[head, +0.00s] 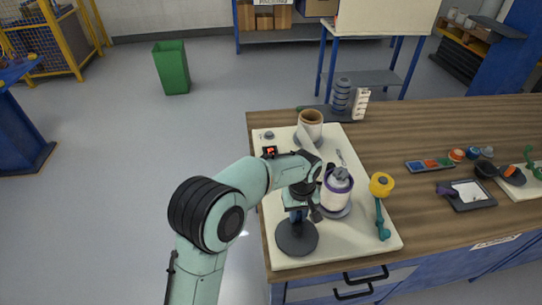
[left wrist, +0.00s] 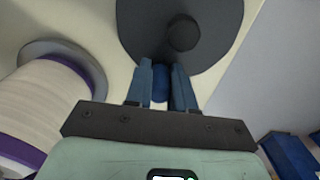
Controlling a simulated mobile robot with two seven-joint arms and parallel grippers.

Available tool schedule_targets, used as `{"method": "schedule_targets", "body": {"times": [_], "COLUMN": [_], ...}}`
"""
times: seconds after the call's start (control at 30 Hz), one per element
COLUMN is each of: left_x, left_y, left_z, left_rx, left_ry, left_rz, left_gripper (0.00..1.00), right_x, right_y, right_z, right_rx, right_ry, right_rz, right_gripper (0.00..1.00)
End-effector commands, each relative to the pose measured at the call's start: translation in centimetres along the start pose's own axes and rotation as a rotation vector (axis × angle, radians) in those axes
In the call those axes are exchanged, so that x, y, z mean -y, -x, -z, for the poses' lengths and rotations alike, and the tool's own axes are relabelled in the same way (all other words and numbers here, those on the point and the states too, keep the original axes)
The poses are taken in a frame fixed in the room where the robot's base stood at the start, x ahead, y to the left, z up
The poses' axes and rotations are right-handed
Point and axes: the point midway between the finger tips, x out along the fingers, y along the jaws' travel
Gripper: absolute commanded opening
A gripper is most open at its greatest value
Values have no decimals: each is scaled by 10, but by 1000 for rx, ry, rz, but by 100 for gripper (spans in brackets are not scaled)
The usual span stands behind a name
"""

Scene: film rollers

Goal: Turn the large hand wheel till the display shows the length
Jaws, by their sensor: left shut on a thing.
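The large hand wheel (head: 296,240) is a dark grey disc at the near left of a cream board (head: 370,232). It also fills the top of the left wrist view (left wrist: 215,45), with a dark hub. My left gripper (head: 297,212) is above the wheel's far side. Its fingers (left wrist: 162,80) are shut on a blue handle (left wrist: 160,92), between them beside the disc. A small black display (head: 269,152) with red marks sits at the board's left edge; its digits are too small to read. My right gripper is in neither view.
A white roll with purple rims (head: 336,193) stands close right of my gripper and shows in the left wrist view (left wrist: 50,110). A brown-cored roller (head: 311,122) is behind. A yellow reel (head: 381,185) with a teal arm is further right. Trays and small parts occupy the right bench.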

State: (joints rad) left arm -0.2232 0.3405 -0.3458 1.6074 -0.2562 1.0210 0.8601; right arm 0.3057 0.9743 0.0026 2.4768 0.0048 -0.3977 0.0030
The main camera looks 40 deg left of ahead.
Motion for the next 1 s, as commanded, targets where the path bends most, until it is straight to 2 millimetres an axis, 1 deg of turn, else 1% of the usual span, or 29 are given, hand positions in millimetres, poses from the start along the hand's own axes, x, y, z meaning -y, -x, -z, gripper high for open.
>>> {"method": "schedule_targets", "body": {"times": [0.03, 0.2, 0.5, 0.7, 0.73, 0.77, 0.8, 0.87, 0.9, 0.93, 1.0], "left_x": [-2, 0, 19, 18, 17, 17, 17, 17, 18, 18, 18], "left_y": [1, 1, 2, 3, 3, 3, 3, 3, 3, 3, 3], "left_z": [-3, -4, -4, -4, -4, -4, -4, -4, -3, -3, -2], "left_rx": [7, 7, 8, 7, 7, 7, 6, 5, 4, 4, 3], "left_ry": [-4, -5, -5, -8, -8, -8, -8, -7, -7, -6, -6], "left_rz": [0, -4, -3, -6, -7, -7, -7, -7, -7, -7, -6], "left_gripper": [9, 9, 10, 10, 34, 44, 57, 76, 89, 96, 96], "right_x": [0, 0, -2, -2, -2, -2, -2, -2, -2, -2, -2], "right_y": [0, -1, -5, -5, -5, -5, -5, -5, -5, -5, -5], "right_z": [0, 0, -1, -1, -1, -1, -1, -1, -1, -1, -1], "right_rx": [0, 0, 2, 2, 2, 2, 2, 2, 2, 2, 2], "right_ry": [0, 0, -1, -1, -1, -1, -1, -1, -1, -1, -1], "right_rz": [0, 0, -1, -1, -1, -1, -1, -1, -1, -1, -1], "right_gripper": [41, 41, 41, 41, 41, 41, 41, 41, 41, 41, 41]}}
